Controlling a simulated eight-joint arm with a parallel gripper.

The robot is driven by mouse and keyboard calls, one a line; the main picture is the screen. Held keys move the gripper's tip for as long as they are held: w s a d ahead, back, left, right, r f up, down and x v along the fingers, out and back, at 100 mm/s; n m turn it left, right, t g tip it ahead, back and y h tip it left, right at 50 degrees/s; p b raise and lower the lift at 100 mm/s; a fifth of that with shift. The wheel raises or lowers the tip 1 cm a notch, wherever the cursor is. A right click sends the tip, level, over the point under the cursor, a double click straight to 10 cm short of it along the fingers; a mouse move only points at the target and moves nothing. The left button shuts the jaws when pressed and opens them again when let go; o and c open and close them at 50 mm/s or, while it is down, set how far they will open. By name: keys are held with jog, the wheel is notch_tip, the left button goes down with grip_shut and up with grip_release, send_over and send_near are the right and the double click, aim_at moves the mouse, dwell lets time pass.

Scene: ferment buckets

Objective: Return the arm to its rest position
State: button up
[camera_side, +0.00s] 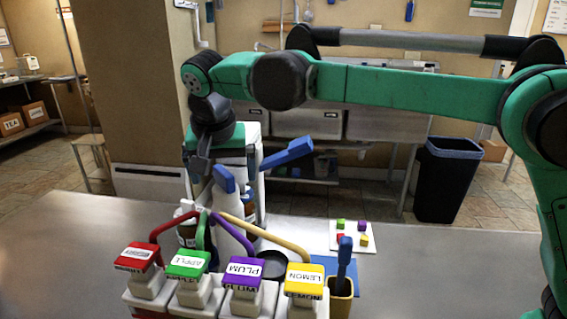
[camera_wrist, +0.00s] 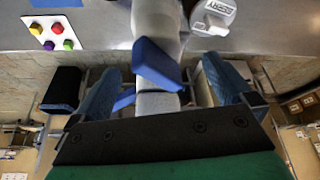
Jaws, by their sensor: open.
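My gripper (camera_side: 222,170) hangs from the wrist at the left, pointing down beside white upright containers. In the wrist view my gripper (camera_wrist: 165,85) has its two blue-padded fingers spread wide. A white column with a blue lever-like part (camera_wrist: 157,62) shows between them; I cannot tell whether the fingers touch it. In the side view a blue part (camera_side: 287,157) sticks out to the right near the gripper. Nothing is clearly held.
Labelled containers stand in front: red (camera_side: 138,256), green (camera_side: 188,264), purple (camera_side: 244,270) and yellow (camera_side: 304,278). A yellow holder (camera_side: 341,294) has a blue-handled tool. A white card (camera_side: 343,248) bears small coloured cubes. The table (camera_side: 430,270) is clear at right.

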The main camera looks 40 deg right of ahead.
jog(key=n+y, duration=0.1)
jog(key=n, duration=0.2)
jog(key=n+y, duration=0.1)
jog(key=n, duration=0.1)
jog(key=shift+d+n+t, duration=0.2)
jog(key=shift+n+t, duration=0.1)
jog(key=shift+n, duration=0.1)
jog(key=v, duration=0.5)
jog(key=shift+r, duration=0.25)
